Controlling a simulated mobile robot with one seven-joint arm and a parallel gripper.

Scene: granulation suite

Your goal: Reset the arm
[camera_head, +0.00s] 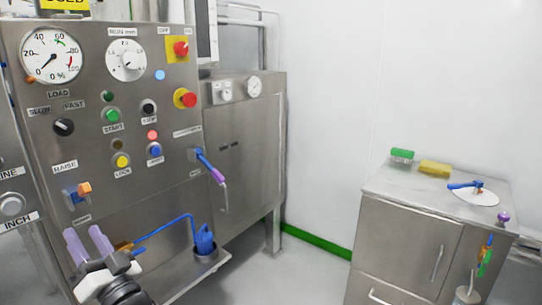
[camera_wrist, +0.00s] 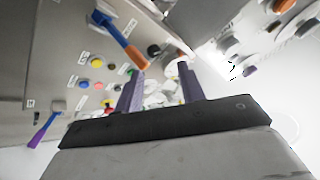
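My gripper (camera_head: 83,235) is at the lower left of the head view, in front of the lower part of a steel control panel (camera_head: 100,185). Its two purple fingers stand apart with nothing visible between them. In the wrist view the fingers of my gripper (camera_wrist: 161,72) are also apart, and the panel (camera_wrist: 60,50) with its coloured buttons appears behind them. Part of my arm is cut off by the bottom edge of the head view.
A purple-handled lever (camera_head: 210,167) sticks out of the panel. A blue tool (camera_head: 205,240) stands in a holder on a low ledge close right of my gripper. A steel cabinet (camera_head: 405,235) with small items stands at right. Floor between is clear.

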